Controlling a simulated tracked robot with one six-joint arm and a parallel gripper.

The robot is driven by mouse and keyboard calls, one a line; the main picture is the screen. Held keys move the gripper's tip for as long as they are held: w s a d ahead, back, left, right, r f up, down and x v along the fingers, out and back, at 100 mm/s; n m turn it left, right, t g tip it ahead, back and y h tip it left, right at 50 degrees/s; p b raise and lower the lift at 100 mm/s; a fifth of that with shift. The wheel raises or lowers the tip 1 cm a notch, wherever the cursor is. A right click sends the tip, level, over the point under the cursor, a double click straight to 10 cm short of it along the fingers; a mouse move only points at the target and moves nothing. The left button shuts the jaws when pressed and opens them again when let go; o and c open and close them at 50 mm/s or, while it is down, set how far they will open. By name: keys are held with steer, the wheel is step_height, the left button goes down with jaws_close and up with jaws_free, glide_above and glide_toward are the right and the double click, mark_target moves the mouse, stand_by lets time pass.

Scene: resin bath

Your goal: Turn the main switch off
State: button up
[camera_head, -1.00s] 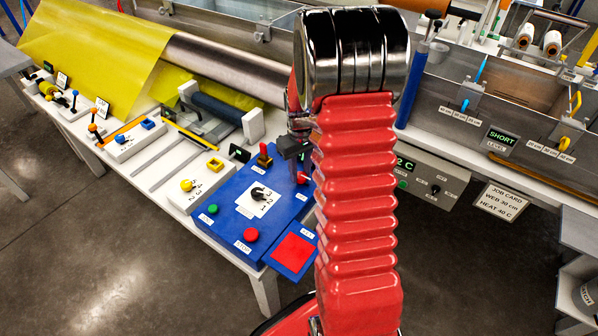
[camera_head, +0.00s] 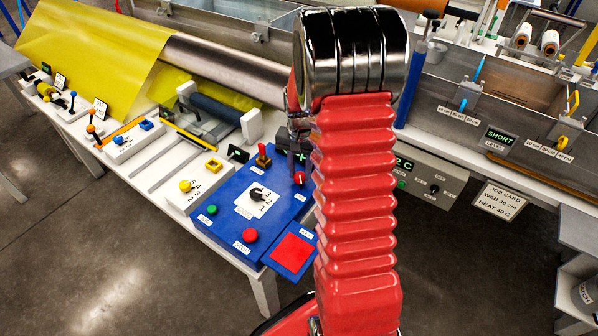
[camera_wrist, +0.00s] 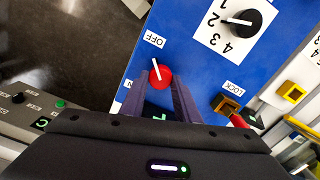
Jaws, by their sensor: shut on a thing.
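The main switch (camera_wrist: 163,82) is a round red knob with a white pointer on the blue control panel (camera_wrist: 190,50). In the wrist view its pointer points toward the OFF label (camera_wrist: 154,40). The knob also shows in the head view (camera_head: 300,179), just left of my red arm. My gripper (camera_wrist: 160,76) has one dark finger on each side of the knob and is shut on it. In the head view, my gripper (camera_head: 298,162) is mostly hidden behind my arm. The ON label is largely covered by a finger.
On the same panel are a black numbered selector (camera_head: 257,195), a red button (camera_head: 250,235), a green button (camera_head: 211,209) and a red lever (camera_head: 264,156) close to my gripper. A grey control box (camera_head: 430,185) hangs right of my arm.

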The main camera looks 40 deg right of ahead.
mark_target(301, 175)
steer(key=shift+s+f+m, duration=0.2)
steer(key=shift+s+m, duration=0.15)
steer(key=shift+m, duration=0.15)
steer(key=o, duration=0.8)
steer(key=shift+c, duration=0.2)
steer(key=o, duration=0.3)
steer(key=shift+w+r, duration=0.1)
steer(key=shift+w, duration=0.1)
step_height(301, 175, up, 14)
